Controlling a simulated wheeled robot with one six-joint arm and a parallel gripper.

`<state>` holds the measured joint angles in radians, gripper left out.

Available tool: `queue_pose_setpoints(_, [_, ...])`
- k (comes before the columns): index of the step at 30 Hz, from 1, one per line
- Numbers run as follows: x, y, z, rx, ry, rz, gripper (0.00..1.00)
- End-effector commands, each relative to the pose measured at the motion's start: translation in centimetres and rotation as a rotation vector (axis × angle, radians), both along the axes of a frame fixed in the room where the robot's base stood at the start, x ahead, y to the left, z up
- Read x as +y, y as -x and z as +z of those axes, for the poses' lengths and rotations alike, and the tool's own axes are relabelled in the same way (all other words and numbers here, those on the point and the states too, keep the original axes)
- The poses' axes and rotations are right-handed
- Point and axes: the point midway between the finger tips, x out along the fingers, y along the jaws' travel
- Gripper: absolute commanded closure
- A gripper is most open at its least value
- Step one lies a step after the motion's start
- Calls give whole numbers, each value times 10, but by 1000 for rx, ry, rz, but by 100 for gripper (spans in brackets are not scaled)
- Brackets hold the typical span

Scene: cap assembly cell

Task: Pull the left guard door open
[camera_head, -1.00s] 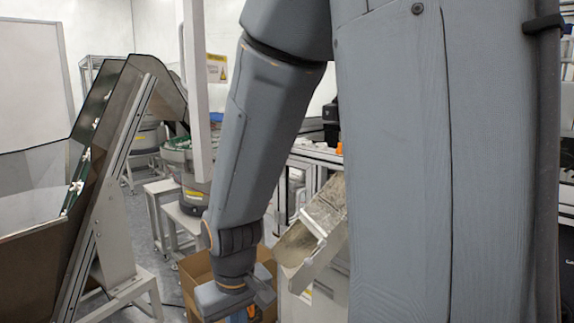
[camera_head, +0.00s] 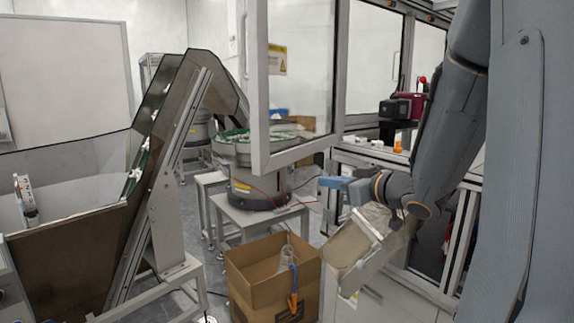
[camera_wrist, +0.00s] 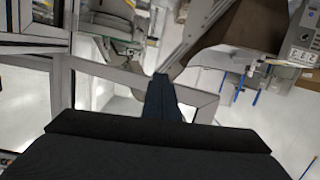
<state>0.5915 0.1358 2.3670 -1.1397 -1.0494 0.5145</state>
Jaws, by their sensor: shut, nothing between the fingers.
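The left guard door (camera_head: 258,100), a pale grey frame with a clear pane, stands swung out from the machine in the head view. Its near upright and bottom rail show; its top is cut off by the picture's edge. My gripper (camera_head: 326,182) is just below the bottom rail, pointing left, shut and empty. In the wrist view my gripper's dark closed fingers (camera_wrist: 161,82) lie in front of grey frame bars. I cannot tell whether they touch the door.
A cardboard box (camera_head: 272,280) with a bottle stands on the floor below. A metal chute (camera_head: 352,247) is under my wrist. A bowl feeder (camera_head: 250,185) stands behind the door, and an inclined conveyor (camera_head: 165,175) at left.

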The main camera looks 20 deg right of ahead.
Motion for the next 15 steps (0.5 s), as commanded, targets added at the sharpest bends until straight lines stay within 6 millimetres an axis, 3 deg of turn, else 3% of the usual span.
queue_pose_setpoints(3, [2,23,24,-77,-63,141,100])
queue_pose_setpoints(9, [10,56,44,-122,-135,304,100])
queue_pose_setpoints(15, [19,57,49,-128,-154,343,100])
